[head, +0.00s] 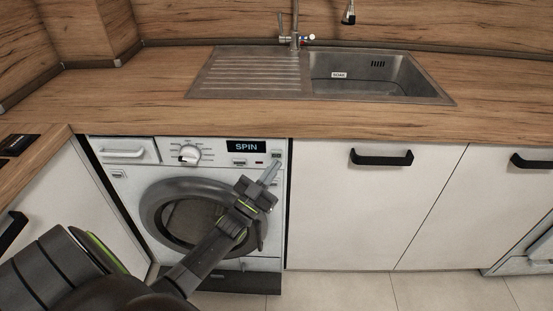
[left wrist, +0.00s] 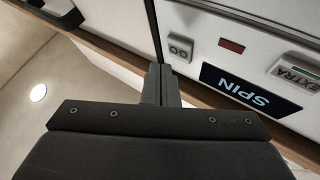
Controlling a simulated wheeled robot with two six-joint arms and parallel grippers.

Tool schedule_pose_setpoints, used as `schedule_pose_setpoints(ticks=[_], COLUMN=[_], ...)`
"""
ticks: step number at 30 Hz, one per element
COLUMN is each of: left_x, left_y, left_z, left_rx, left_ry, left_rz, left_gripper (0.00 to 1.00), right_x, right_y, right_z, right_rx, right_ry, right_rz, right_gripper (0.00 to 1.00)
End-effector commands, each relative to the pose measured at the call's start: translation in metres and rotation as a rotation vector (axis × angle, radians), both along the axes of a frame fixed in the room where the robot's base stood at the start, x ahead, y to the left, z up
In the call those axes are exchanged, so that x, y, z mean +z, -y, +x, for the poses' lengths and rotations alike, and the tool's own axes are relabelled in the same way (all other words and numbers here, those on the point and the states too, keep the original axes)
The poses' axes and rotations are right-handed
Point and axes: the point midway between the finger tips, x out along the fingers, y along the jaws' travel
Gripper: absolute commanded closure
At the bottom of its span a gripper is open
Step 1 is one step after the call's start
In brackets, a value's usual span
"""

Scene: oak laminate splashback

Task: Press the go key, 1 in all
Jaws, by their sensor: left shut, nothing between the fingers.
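The go key (left wrist: 180,47) is a small grey key marked GO on the washing machine's white front panel in the left wrist view. In the head view I cannot make it out clearly; my fingertips cover that part of the panel. My left gripper (head: 274,164) is shut and empty, its fingers pointing at the right end of the panel. In the left wrist view the fingertips (left wrist: 159,70) are close to the go key, a little below and left of it. I cannot tell whether they touch it. The washing machine (head: 128,172) stands under the counter.
The SPIN display (head: 246,147) sits left of my fingertips in the head view. An EXTRA key (left wrist: 296,74) and a red light (left wrist: 231,46) are near the go key. A dial (head: 188,155) is further left. The wooden counter (head: 150,105) with a sink (head: 375,85) runs above.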

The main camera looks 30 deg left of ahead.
Motion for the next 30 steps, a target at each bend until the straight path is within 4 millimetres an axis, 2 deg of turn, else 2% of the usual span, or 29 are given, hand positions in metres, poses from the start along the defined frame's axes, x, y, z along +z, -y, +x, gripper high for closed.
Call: schedule_pose_setpoints(ticks=[6, 30], left_x=[0.0003, 0.0003], left_y=[-0.0033, -0.0029], left_z=[0.0051, 0.0047], left_rx=[0.0, 0.0], left_ry=[0.0, 0.0], left_rz=[0.001, 0.0], left_gripper=[1.0, 1.0], right_x=[-0.0012, -0.0004], right_y=[0.0004, 0.004], right_z=[-0.0078, -0.0022], right_rx=[-0.003, 0.0], right_ry=[-0.012, -0.002], right_rz=[0.0, -0.005], right_gripper=[0.64, 0.64])
